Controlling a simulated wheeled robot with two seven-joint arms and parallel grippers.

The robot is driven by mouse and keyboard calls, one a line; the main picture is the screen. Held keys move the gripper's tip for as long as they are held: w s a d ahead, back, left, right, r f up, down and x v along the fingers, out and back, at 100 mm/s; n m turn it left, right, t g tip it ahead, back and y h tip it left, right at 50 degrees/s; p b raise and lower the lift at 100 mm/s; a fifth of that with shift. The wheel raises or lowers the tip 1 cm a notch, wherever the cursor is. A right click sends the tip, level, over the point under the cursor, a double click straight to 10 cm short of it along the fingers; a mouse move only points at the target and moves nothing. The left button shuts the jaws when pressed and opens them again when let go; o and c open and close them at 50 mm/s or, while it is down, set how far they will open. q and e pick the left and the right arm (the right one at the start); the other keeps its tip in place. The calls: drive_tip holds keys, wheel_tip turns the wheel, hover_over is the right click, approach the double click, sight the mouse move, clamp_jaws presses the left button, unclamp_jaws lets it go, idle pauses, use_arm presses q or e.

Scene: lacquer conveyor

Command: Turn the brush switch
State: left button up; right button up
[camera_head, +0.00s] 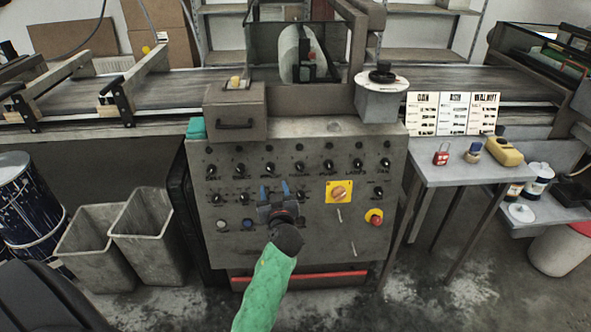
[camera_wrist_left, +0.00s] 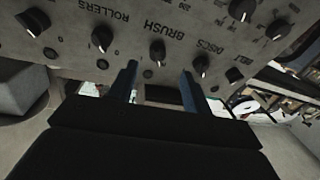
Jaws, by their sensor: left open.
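The brush switch (camera_wrist_left: 157,52) is a black rotary knob with a white pointer mark, on the grey control panel (camera_head: 330,240). The word BRUSH stands just above it in the left wrist view. My left gripper (camera_head: 275,190) is in front of the panel in the head view, with blue fingers. It is open and empty. In the left wrist view its fingertips (camera_wrist_left: 157,78) appear below the brush switch, one to each side; contact cannot be told. I cannot pick out the brush switch in the head view. My right gripper is not in view.
Similar knobs sit close by, including the rollers knob (camera_wrist_left: 101,38) and discs knob (camera_wrist_left: 201,65). A yellow-plated switch (camera_head: 339,192) and red button (camera_head: 374,217) are right on the panel. Grey bins (camera_head: 150,235) stand left; a side table (camera_head: 445,175) stands right.

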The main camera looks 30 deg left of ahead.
sight(271, 172)
use_arm(q)
drive_tip(key=shift+n, duration=0.9)
drive_tip(key=x, duration=0.2)
drive_tip(key=p+x, duration=0.1)
drive_tip(key=x, duration=0.2)
drive_tip(key=shift+w+a+r, duration=0.1)
drive_tip(key=shift+w+r, duration=0.2)
drive_tip(key=shift+r, duration=0.05)
drive_tip(key=shift+p+x, duration=0.3)
drive_tip(key=shift+x, duration=0.75)
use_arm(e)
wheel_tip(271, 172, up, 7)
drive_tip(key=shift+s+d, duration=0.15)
use_arm(q)
drive_tip(key=shift+f, duration=0.1)
drive_tip(key=shift+c, duration=0.4)
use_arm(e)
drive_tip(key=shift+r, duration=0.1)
use_arm(q)
drive_tip(key=c, duration=0.9)
